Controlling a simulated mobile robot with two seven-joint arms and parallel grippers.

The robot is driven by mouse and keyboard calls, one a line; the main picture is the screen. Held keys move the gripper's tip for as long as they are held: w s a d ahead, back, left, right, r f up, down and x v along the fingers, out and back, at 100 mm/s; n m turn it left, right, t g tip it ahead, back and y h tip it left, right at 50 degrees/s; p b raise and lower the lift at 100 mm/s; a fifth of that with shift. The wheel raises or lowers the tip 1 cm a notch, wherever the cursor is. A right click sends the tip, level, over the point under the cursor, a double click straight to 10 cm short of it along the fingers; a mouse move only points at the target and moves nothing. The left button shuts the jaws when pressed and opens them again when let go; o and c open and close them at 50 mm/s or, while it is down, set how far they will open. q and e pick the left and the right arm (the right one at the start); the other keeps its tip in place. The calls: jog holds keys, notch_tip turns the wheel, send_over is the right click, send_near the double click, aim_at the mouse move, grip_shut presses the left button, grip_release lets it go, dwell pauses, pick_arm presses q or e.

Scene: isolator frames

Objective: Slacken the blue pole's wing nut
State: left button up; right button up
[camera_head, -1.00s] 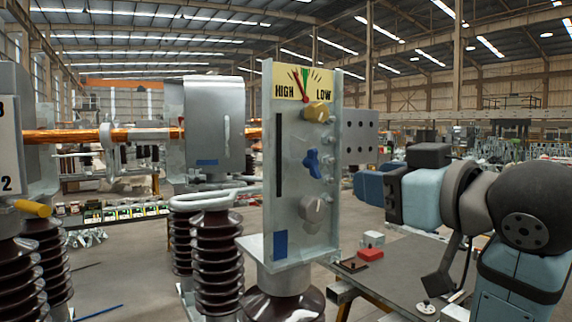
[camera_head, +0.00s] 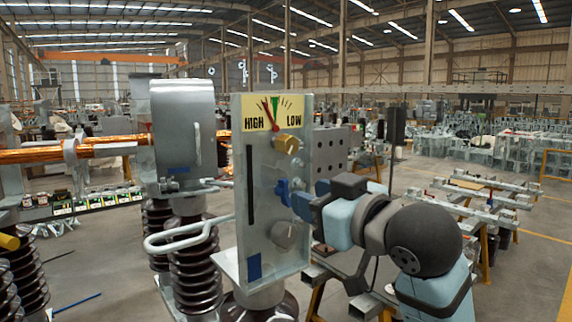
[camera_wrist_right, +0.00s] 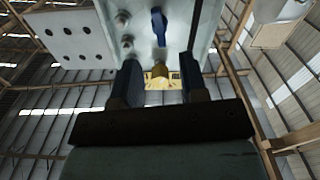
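The blue wing nut (camera_head: 283,191) sits at mid-height on the grey upright panel (camera_head: 261,222), between a gold knob (camera_head: 287,145) above and a grey round knob (camera_head: 286,235) below. In the right wrist view the blue wing nut (camera_wrist_right: 158,27) stands out near the top, beyond the fingers. My right gripper (camera_head: 302,205) is just to the right of the wing nut in the head view. In the right wrist view my right gripper (camera_wrist_right: 160,62) is open, its two dark fingers apart with nothing gripped. My left gripper is not in view.
A yellow HIGH/LOW dial (camera_head: 274,113) tops the panel. A grey perforated plate (camera_head: 332,148) stands behind it. Brown ribbed insulators (camera_head: 194,275) and a looped metal bar (camera_head: 180,238) are left of the panel. Workbenches (camera_head: 480,200) stand at the right.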

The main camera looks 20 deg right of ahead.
aim_at(288, 190)
jog(key=p+x, duration=0.1)
jog(key=x, duration=0.5)
jog(key=shift+w+a, duration=0.1)
jog(key=shift+w, duration=0.1)
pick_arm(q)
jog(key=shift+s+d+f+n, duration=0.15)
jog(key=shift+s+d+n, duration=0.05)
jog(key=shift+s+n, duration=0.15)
pick_arm(e)
jog(key=shift+w+a+f, duration=0.1)
jog(key=shift+w, duration=0.25)
grip_shut()
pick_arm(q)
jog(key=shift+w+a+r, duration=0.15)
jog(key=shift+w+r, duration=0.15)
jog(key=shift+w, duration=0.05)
